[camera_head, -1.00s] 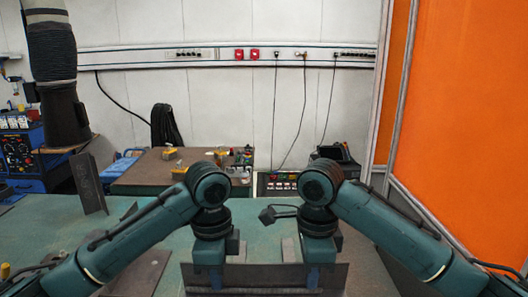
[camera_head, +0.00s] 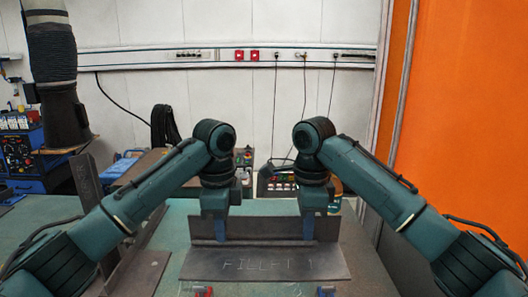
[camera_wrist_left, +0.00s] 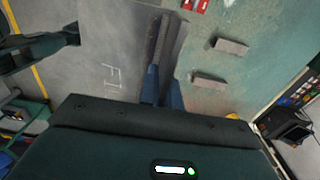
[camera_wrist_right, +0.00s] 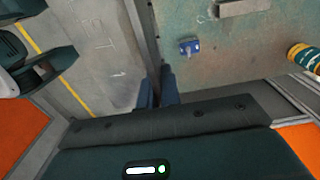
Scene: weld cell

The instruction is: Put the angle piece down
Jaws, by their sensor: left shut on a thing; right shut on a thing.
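The angle piece (camera_head: 265,264) is a dark grey metal piece with an upright plate at the back and a flat plate toward me, marked "FILLET 1". My left gripper (camera_head: 220,236) is shut on the left part of the upright plate's top edge. My right gripper (camera_head: 308,232) is shut on the right part of the same edge. In the left wrist view the fingers (camera_wrist_left: 163,88) pinch the plate edge, with part of the writing to the left. The right wrist view shows its fingers (camera_wrist_right: 156,88) on the edge too. Whether the underside touches the table is hidden.
The green table (camera_head: 172,225) extends around the piece. Red clamps (camera_head: 202,291) show at the front edge. Small metal blocks (camera_wrist_left: 208,81) and a blue item (camera_wrist_right: 188,47) lie beyond the upright plate. Another upright plate (camera_head: 84,177) stands left. An orange panel (camera_head: 460,110) borders the right.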

